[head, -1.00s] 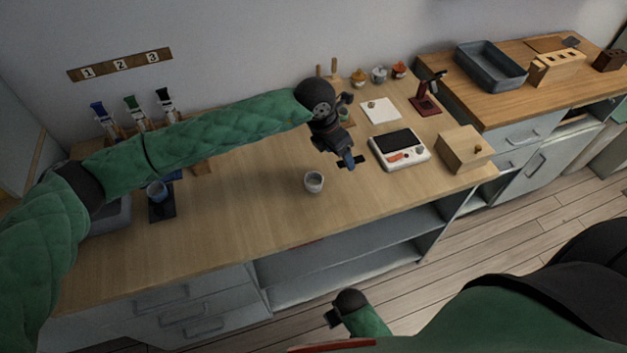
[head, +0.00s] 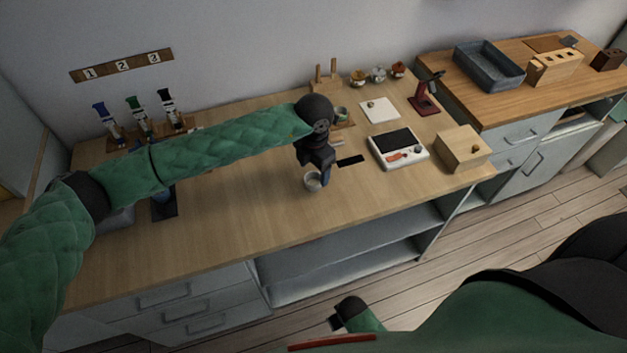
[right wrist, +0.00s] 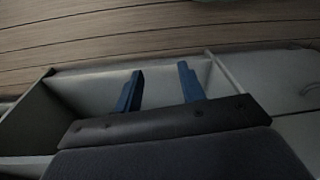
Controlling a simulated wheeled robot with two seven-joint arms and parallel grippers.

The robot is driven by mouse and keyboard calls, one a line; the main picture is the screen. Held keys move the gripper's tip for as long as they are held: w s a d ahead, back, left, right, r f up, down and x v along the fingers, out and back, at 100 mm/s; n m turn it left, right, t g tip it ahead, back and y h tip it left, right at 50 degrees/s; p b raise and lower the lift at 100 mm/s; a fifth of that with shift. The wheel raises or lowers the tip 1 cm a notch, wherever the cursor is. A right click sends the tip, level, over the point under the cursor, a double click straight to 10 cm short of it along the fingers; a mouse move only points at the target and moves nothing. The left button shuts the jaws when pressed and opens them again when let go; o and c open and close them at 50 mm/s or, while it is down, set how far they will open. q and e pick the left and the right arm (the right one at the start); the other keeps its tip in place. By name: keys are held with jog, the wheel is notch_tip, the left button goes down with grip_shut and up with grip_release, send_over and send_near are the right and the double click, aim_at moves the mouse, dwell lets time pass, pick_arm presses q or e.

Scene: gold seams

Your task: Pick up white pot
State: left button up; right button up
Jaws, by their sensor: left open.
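Several small lidded pots stand at the back of the worktop: an orange one (head: 358,77), a whitish one (head: 378,74) and a red one (head: 398,69). My left gripper is well in front of these. My right gripper (head: 336,322) is low in front of the worktop; in the right wrist view its blue fingers (right wrist: 160,90) are apart and empty.
Right of the cup are a white scale (head: 399,160), a wooden box (head: 463,150), a white tile (head: 380,110) and a dark red stand (head: 425,103). A dark strip (head: 351,161) lies near the gripper. The worktop left of the cup is mostly clear.

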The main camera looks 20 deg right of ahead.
aim_at(314, 178)
pick_arm(q)
notch_tip(314, 178, down, 3)
jog(key=shift+s+a+f+p, duration=0.1)
jog(key=shift+s+f+p, duration=0.05)
jog(key=shift+p, duration=0.9)
jog(key=shift+f, duration=0.5)
pick_arm(e)
notch_tip(314, 178, down, 7)
jog(key=s+d, duration=0.1)
jog(key=shift+s+d+r+t, duration=0.15)
jog(key=shift+d+t, duration=0.15)
jog(key=shift+d, duration=0.05)
pick_arm(q)
jog(key=c, duration=1)
